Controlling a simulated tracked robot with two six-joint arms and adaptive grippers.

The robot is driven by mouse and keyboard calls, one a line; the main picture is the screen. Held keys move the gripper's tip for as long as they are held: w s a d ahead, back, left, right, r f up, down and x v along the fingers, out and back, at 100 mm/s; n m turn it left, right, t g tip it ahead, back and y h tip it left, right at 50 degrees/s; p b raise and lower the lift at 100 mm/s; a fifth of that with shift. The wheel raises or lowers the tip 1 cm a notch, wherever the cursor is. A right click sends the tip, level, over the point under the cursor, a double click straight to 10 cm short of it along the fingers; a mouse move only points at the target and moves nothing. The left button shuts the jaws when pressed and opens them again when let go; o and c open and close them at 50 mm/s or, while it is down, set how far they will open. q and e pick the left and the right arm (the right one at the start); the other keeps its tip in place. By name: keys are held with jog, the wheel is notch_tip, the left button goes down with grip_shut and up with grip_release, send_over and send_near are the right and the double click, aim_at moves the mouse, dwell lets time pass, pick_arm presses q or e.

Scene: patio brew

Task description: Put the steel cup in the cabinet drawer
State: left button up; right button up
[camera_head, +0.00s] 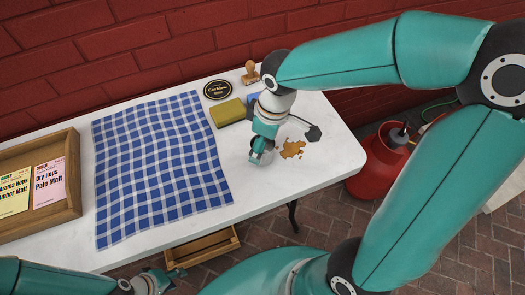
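My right arm reaches in from the right, and its gripper (262,153) points down at the table's right part, beside a brown spill. A small grey rounded surface shows at the gripper; I cannot tell whether it is the steel cup, and the fingers hide most of that spot. The wooden cabinet drawer (203,247) stands pulled out below the table's front edge. My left gripper (170,279) is at the bottom, just in front of the drawer's left part, partly cut off. Whether it touches the drawer is unclear.
A blue checked cloth (162,165) covers the table's middle. A wooden tray (72,185) with malt packets stands left. A yellow-green sponge (228,112), a black round sign (217,90) and a wooden stamp (250,74) lie at the back. A red can (377,163) stands right of the table.

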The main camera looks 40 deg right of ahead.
jog(key=shift+w+d+f, duration=0.1)
jog(key=shift+w+f, duration=0.05)
jog(key=shift+f, duration=0.75)
jog(key=shift+w+a+f, duration=0.1)
jog(key=shift+w+f, duration=0.1)
jog(key=shift+f, duration=0.65)
jog(key=shift+w+d+f, duration=0.1)
jog(key=shift+w+f, duration=0.05)
jog(key=shift+f, duration=0.75)
jog(key=shift+c, duration=0.3)
jog(key=shift+r, duration=0.1)
jog(key=c, duration=1.3)
